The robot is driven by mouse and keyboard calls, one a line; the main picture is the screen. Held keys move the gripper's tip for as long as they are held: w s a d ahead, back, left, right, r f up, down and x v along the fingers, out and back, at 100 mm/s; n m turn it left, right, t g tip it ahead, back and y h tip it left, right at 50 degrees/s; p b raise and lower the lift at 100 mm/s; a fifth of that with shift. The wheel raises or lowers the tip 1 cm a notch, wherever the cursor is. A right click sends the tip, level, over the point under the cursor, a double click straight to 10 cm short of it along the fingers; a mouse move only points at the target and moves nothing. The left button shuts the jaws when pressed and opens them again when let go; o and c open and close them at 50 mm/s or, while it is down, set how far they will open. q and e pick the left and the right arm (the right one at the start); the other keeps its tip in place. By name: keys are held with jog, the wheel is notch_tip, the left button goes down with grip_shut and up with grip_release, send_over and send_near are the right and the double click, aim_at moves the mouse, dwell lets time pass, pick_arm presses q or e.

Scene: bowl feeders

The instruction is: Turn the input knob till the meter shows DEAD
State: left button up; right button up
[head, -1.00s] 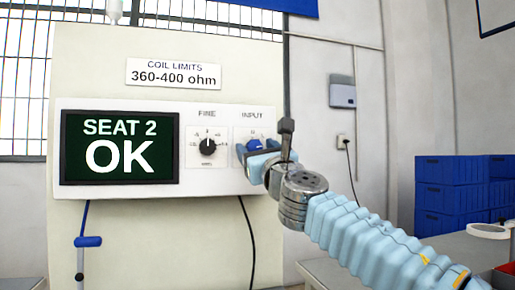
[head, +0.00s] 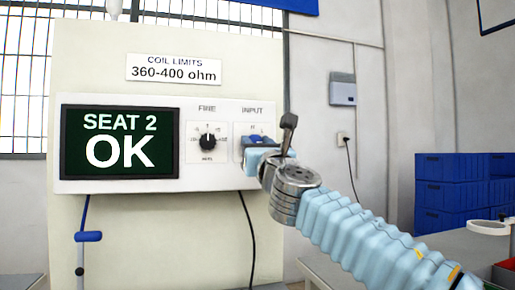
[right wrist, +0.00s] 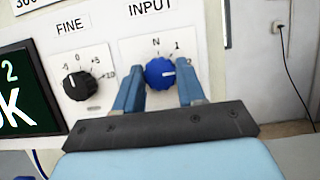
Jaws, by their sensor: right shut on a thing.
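The blue input knob (right wrist: 160,73) sits under the INPUT label on the meter's white panel. In the head view the right gripper (head: 258,148) covers most of the knob. The meter screen (head: 120,143) reads SEAT 2 OK. My left gripper is not in view.
The black FINE knob (head: 208,141) is just left of the input knob. A COIL LIMITS 360-400 ohm sign (head: 174,71) is above. Blue crates (head: 450,190) stand at the right, behind a grey table. A black cable (head: 249,240) hangs below the panel.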

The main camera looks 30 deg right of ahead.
jog(key=shift+a+m+g+h+b, duration=0.25)
jog(key=shift+m+h, duration=0.4)
jog(key=shift+m, duration=0.7)
jog(key=shift+d+m+g+h, duration=0.15)
jog(key=shift+m+g+h, duration=0.4)
jog(key=shift+m, duration=0.85)
jog(key=shift+a+m+g+h+b, duration=0.15)
jog(key=shift+m+h, duration=0.65)
jog(key=shift+m, duration=0.55)
jog(key=shift+d+m, duration=0.1)
jog(key=shift+m, duration=0.2)
jog(key=o, duration=1.1)
jog(key=shift+c, duration=0.2)
jog(key=b+v, duration=0.3)
jog(key=v, duration=1)
jog(key=shift+s+a, duration=0.25)
jog(key=shift+s, duration=0.05)
jog(key=shift+f, duration=0.1)
